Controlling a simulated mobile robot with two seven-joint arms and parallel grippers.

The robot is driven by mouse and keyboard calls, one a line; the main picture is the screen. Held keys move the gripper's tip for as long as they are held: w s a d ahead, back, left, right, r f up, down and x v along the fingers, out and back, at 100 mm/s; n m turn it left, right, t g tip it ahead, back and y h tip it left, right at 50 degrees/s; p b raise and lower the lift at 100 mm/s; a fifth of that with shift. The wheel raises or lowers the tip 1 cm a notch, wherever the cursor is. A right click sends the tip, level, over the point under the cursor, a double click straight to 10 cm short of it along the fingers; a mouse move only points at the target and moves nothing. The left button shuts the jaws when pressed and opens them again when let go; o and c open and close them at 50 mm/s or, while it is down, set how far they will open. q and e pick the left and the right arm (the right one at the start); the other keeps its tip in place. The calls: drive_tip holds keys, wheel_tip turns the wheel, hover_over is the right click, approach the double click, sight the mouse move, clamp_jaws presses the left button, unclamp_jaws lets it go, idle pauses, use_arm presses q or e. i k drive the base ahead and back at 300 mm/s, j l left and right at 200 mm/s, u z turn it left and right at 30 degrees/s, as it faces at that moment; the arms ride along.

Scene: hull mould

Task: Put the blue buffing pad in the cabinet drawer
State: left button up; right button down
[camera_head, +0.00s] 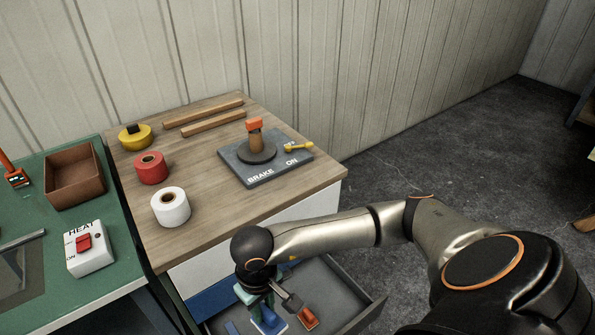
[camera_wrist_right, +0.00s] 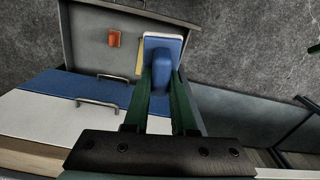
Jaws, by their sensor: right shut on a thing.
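The blue buffing pad (camera_wrist_right: 162,60), a blue block with a pale base, is held between the green fingers of my right gripper (camera_wrist_right: 163,85) in the right wrist view. In the head view the pad (camera_head: 268,322) shows low, under the right gripper (camera_head: 262,302). The cabinet drawer (camera_head: 347,288) is pulled open, and its grey inside also shows in the wrist view (camera_wrist_right: 88,40). The pad appears within the drawer's outline; whether it touches the floor I cannot tell. My left gripper is not in view.
An orange block (camera_head: 307,318) lies in the drawer. The wooden cabinet top (camera_head: 215,220) carries a brake lever plate (camera_head: 265,165), red tape (camera_head: 151,168), white tape (camera_head: 170,207), yellow tape (camera_head: 135,137) and wooden strips (camera_head: 205,120). A green bench (camera_head: 110,275) stands left.

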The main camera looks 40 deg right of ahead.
sight(326, 306)
drive_tip(key=k+l+z, duration=0.1)
drive_tip(key=l, duration=0.55)
drive_tip(key=k+l, duration=0.1)
drive_tip(key=l, duration=0.55)
drive_tip(key=j+z, duration=0.05)
